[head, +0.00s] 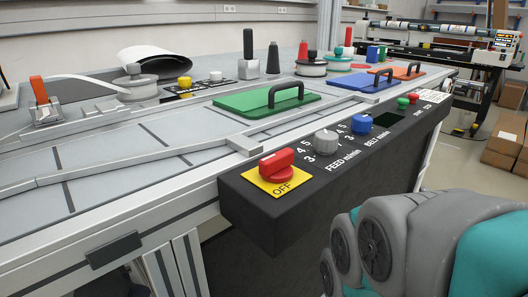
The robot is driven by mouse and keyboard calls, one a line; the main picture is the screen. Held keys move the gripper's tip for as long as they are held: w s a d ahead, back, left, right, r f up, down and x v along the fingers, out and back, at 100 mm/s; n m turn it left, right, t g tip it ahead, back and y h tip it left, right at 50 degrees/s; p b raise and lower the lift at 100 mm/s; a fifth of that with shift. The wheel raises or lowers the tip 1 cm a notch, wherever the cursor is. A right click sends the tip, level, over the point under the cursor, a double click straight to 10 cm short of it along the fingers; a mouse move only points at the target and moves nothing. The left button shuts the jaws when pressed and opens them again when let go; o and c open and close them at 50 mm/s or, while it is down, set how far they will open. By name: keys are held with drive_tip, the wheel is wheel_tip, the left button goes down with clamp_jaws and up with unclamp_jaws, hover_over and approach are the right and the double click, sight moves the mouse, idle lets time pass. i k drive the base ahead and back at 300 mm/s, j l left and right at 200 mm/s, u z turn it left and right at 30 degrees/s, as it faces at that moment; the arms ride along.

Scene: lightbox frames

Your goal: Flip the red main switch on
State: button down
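The red main switch (277,163) is a rotary knob on a yellow plate (280,181) at the left end of a black control panel (252,206). The word OFF shows on the front of the plate. The knob's handle points toward the right and slightly away. Grey and teal links of my arm fill the lower right of the head view. My gripper is not in view, and nothing of mine touches the switch.
A grey knob (326,141) and a blue knob (361,124) sit right of the switch, with green and red buttons beyond. Behind the panel are a metal rail block (244,145) and a green board with a handle (266,103). The space before the panel's left end looks free.

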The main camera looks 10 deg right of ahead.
sight(276, 167)
drive_tip(key=k+l, duration=0.25)
drive_tip(key=k, duration=0.15)
drive_tip(key=k+l, duration=0.2)
drive_tip(key=k, duration=0.25)
drive_tip(key=k+l, duration=0.25)
drive_tip(key=k, duration=0.15)
drive_tip(key=u, duration=0.05)
